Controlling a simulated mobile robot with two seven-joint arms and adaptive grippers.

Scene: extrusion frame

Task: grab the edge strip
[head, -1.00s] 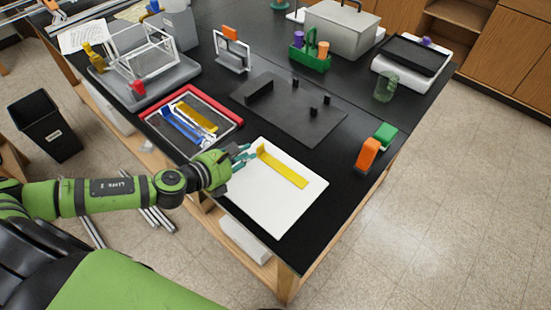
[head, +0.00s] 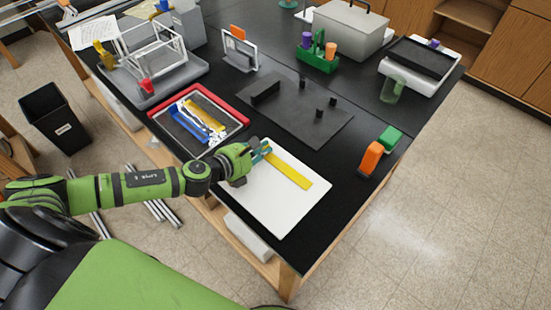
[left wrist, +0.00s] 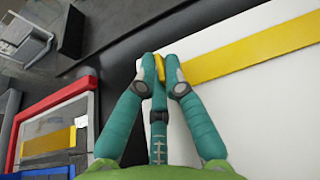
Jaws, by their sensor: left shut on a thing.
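The yellow edge strip (head: 290,171) lies on a white board (head: 275,210) near the table's front corner. My left gripper (head: 264,150) is at the strip's left end and shut on it. In the left wrist view, the teal fingers (left wrist: 160,68) pinch a small yellow end tab, and the strip (left wrist: 250,46) runs off to the right over the white board. The fingers hide part of that end. I cannot tell whether the strip is lifted off the board. My right gripper is not in view.
A red-rimmed tray (head: 243,121) with yellow, blue and white parts lies left of the board. A dark plate with small black blocks (head: 318,113) is behind it. An orange piece (head: 371,158) and a green piece (head: 389,138) stand near the right edge.

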